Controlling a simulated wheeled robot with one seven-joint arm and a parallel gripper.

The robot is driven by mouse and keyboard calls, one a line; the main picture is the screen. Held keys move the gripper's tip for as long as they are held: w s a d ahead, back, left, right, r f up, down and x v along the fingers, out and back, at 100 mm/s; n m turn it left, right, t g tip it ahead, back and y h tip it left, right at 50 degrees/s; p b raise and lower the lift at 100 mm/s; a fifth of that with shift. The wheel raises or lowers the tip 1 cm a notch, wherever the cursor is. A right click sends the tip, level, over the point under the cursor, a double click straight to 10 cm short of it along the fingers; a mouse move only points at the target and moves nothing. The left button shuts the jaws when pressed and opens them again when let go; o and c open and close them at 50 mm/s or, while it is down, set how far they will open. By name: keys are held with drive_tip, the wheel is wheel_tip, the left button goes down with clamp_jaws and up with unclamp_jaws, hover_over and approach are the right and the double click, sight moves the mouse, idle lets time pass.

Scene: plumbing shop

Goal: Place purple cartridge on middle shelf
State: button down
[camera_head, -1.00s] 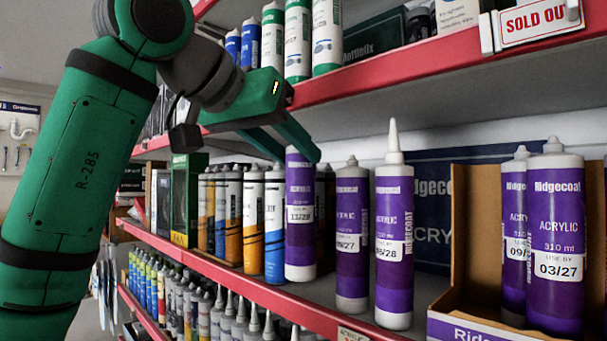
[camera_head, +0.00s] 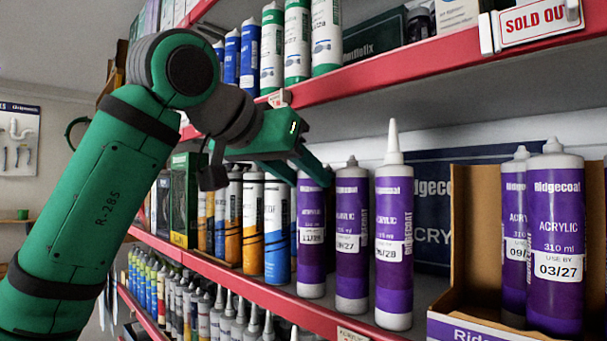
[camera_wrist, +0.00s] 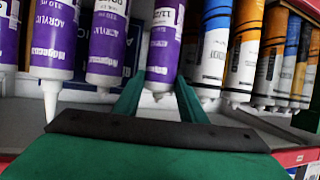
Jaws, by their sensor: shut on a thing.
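The purple cartridge (camera_head: 311,240), with a white date label and a pale base, is upright at the left end of the purple row on the middle shelf (camera_head: 240,285). My gripper (camera_head: 312,174) is shut on its upper end from the left. I cannot tell whether its base touches the shelf. In the wrist view the same cartridge (camera_wrist: 164,45) shows between the green fingers (camera_wrist: 158,95). Two more purple cartridges, a shorter one (camera_head: 352,240) and one with a long white nozzle (camera_head: 394,240), stand just right of it, close but apart.
Orange and blue cartridges (camera_head: 276,230) stand left behind the held one. An open box (camera_head: 455,240) with purple cartridges stands at the right. The red-edged upper shelf (camera_head: 420,62) runs above my gripper. Small tubes (camera_head: 190,300) fill the shelf below.

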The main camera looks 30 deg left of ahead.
drive_tip(key=c, duration=1.1)
unclamp_jaws()
drive_tip(key=v, duration=1.2)
drive_tip(key=shift+r, duration=0.1)
